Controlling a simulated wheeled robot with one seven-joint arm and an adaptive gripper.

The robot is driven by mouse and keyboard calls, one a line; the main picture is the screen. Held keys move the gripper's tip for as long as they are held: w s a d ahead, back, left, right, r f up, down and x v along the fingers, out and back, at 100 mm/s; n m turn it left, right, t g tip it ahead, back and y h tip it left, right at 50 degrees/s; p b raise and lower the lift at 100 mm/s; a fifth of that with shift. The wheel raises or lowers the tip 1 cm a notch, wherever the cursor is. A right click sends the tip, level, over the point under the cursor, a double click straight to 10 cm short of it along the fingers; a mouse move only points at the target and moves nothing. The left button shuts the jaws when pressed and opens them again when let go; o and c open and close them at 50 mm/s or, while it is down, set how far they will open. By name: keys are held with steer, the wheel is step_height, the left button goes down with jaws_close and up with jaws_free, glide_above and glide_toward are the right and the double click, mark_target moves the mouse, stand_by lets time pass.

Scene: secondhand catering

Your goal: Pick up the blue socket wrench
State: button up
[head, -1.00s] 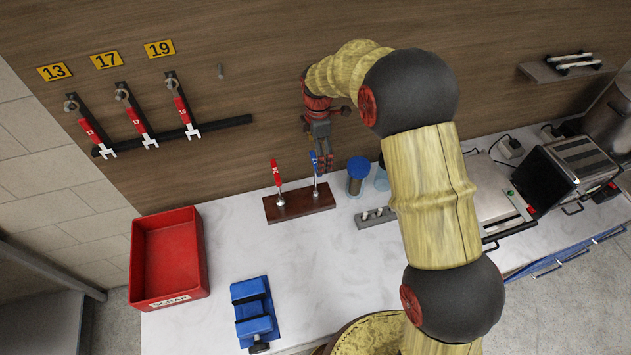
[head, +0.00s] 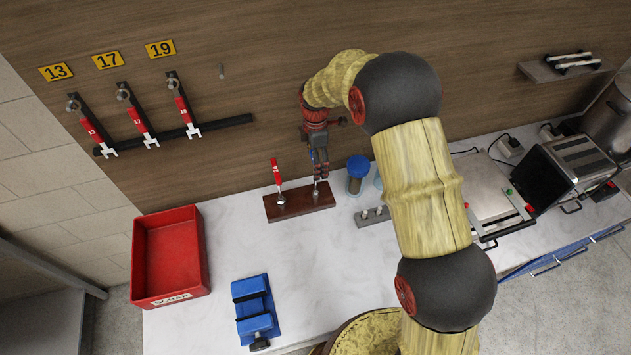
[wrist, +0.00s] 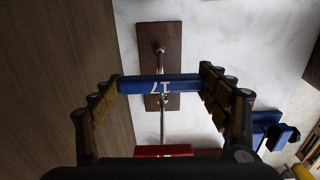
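The blue socket wrench (wrist: 160,84), marked 17, stands in a dark brown wooden block (head: 270,210), its blue bar handle crosswise on a metal shaft. My gripper (head: 318,168) is low over the right end of the block and hides much of the wrench in the head view. In the wrist view, my gripper (wrist: 160,88) has its fingers wide apart, one at each end of the blue handle. I cannot tell whether they touch it. A red-handled wrench (head: 276,172) stands in the left part of the block and also shows in the wrist view (wrist: 163,151).
A blue-lidded jar (head: 358,172) and a grey holder (head: 372,217) stand right of the block. A red bin (head: 172,255) and a blue vise (head: 255,308) are nearer. Red wrenches (head: 138,120) hang on the wall. A toaster oven (head: 568,168) is at right.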

steer(key=c, duration=0.9)
steer(key=shift+c, duration=0.3)
steer(key=shift+w+r, duration=0.1)
steer(key=shift+r, duration=0.05)
